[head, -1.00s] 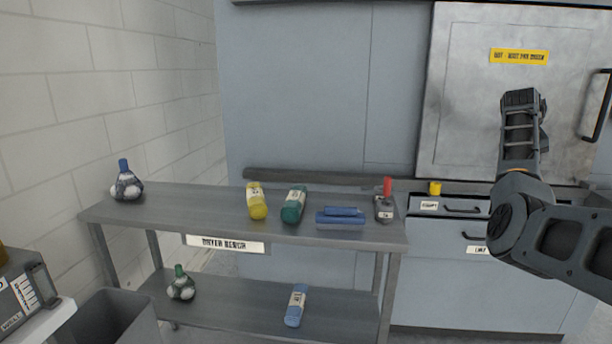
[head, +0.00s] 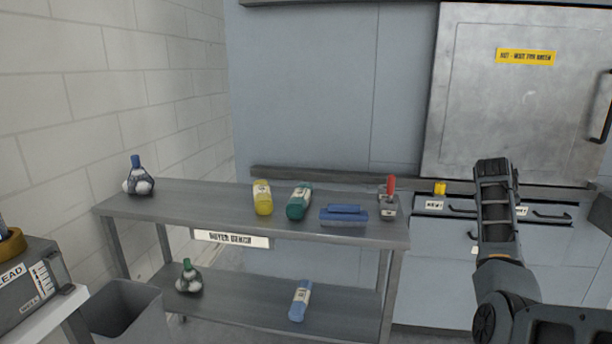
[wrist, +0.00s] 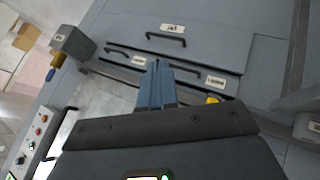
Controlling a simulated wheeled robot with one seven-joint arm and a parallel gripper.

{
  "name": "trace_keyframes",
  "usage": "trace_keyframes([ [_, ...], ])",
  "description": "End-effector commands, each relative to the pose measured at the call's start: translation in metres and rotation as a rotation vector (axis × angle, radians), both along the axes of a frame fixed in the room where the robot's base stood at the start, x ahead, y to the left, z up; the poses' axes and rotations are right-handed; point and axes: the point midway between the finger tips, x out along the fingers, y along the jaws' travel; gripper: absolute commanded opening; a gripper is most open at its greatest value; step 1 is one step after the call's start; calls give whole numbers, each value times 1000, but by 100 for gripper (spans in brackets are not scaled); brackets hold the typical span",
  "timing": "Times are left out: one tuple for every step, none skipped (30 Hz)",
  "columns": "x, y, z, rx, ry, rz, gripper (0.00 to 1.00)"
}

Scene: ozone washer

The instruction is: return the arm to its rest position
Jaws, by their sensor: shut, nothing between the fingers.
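My arm (head: 497,215) stands at the right of the head view, in front of the grey cabinet and apart from the bench. Its fingers cannot be made out there. In the wrist view my gripper (wrist: 157,85) shows its two blue fingers together, with nothing between them. Beyond them are grey drawers with labels and dark handles.
A grey bin (head: 125,312) stands at lower left. A metal door (head: 520,110) is behind my arm.

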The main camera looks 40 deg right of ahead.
Motion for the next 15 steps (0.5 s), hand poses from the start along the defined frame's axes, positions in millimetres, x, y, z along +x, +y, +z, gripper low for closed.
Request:
trace_keyframes([
  [6,17,-24,-11,4,31,0],
  [10,26,-35,-21,2,49,0],
  [15,40,-51,-36,-3,76,0],
  [18,50,-62,-48,-6,97,0],
  [21,61,-72,-59,-9,118,0],
  [25,75,-85,-73,-17,147,0],
  [27,87,-95,-82,-22,168,0],
  [29,98,-104,-93,-28,190,0],
  [30,114,-116,-104,-37,217,0],
  [32,126,-125,-113,-44,241,0],
  [32,138,-133,-122,-50,263,0],
  [33,155,-143,-132,-62,293,0],
  [34,168,-150,-138,-71,316,0],
  [33,180,-158,-146,-79,339,0],
  [32,198,-166,-154,-91,370,0],
])
